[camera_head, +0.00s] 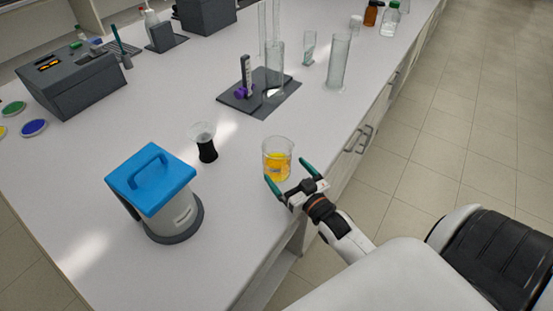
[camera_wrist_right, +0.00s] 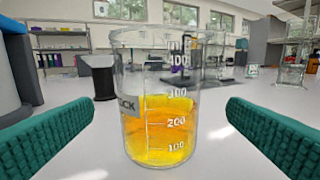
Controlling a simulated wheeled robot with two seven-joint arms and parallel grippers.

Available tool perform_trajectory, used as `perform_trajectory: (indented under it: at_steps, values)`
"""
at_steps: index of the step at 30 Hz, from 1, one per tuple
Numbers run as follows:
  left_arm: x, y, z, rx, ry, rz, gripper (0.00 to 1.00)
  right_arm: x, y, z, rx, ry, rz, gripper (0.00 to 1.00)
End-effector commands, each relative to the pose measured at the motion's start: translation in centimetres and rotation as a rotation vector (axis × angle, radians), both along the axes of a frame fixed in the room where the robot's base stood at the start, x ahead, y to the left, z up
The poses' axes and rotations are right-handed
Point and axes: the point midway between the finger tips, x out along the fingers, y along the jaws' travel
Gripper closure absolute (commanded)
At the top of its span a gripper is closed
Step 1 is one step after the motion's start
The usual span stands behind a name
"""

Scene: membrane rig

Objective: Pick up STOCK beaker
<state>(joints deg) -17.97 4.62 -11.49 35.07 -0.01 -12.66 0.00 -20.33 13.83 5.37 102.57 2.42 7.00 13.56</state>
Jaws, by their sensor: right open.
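The STOCK beaker (camera_head: 277,160) is a clear glass beaker with yellow-orange liquid, standing upright on the white bench near its front edge. In the right wrist view the beaker (camera_wrist_right: 158,105) stands centred, with volume marks and a partly visible label on its left side. My right gripper (camera_head: 294,178) is open at the near side of the beaker. In the wrist view its green fingers (camera_wrist_right: 160,125) lie wide apart, one on each side of the beaker, with gaps between them and the glass. My left gripper is not in view.
A blue-lidded device (camera_head: 153,185) and a small black-based funnel (camera_head: 206,145) stand left of the beaker. Behind it are a dark stand plate (camera_head: 285,100) with glass cylinders and a tall cylinder (camera_head: 338,62). Bare bench (camera_head: 225,235) lies at the front.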

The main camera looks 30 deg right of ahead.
Motion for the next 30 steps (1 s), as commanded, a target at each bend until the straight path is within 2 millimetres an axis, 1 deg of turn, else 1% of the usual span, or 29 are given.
perform_trajectory:
  at_steps: [4,8,12,15,21,23,30]
  values:
    - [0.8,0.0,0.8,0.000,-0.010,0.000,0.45,1.2,0.0,0.3,0.000,-0.001,0.000,0.03]
    - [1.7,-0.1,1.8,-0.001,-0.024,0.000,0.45,3.2,0.1,0.5,0.000,-0.002,0.001,0.03]
    - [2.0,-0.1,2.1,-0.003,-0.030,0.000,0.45,4.9,0.0,0.2,0.000,-0.001,0.000,0.03]
    - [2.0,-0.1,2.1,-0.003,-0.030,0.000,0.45,5.3,0.1,0.1,0.001,0.000,0.000,0.03]
    - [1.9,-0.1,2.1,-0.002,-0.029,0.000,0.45,5.3,0.1,0.0,0.001,0.000,0.001,0.03]
    - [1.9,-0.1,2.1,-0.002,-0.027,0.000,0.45,5.3,0.1,0.0,0.001,0.000,0.001,0.11]
    - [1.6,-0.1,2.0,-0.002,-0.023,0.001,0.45,5.3,0.1,0.0,0.000,0.000,0.000,0.51]
